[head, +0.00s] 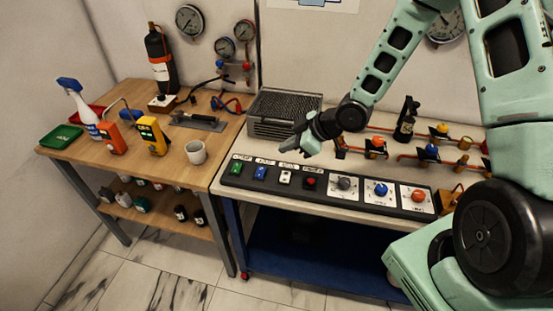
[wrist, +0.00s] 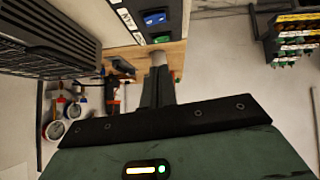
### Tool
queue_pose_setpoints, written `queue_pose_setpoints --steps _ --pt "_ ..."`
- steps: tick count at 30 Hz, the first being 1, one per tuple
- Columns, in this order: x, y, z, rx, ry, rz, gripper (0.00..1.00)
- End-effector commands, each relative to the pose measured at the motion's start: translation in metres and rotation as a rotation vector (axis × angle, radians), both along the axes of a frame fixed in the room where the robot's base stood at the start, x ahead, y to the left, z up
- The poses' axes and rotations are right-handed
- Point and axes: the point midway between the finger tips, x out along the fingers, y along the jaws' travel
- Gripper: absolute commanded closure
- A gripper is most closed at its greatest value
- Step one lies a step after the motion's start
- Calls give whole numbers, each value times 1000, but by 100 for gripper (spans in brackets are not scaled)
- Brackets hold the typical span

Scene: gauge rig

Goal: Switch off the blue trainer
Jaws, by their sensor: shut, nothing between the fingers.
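A dark control panel (head: 325,192) runs along the front edge of the right bench. On it, from the left, are a green rocker switch (head: 237,168), a blue rocker switch (head: 260,172), a white rocker switch (head: 285,178) and a red button (head: 310,182). The blue rocker also shows at the top of the wrist view (wrist: 155,18), beside the green one (wrist: 160,39). Whether the blue rocker is on or off is too small to tell. My gripper (head: 300,150) is shut and empty above the panel's left part, apart from the switches. Its fingers show in the wrist view (wrist: 158,75).
Grey, blue and orange knobs (head: 381,190) fill the panel's right part. A vented metal box (head: 284,112) stands behind my gripper. Pipes with coloured valves (head: 432,149) lie at the right. The wooden table (head: 130,160) at left holds a mug (head: 196,153), meters and a spray bottle.

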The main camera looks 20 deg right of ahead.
Motion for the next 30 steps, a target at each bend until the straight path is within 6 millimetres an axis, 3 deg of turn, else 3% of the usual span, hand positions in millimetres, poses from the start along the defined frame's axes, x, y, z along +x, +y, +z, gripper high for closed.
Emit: queue_pose_setpoints --steps 1,21,30 --pt "3 -3 -8 -1 -5 -2 100" --pt "7 -8 -2 -7 -1 -1 100" --pt "27 15 -31 -6 1 2 100"
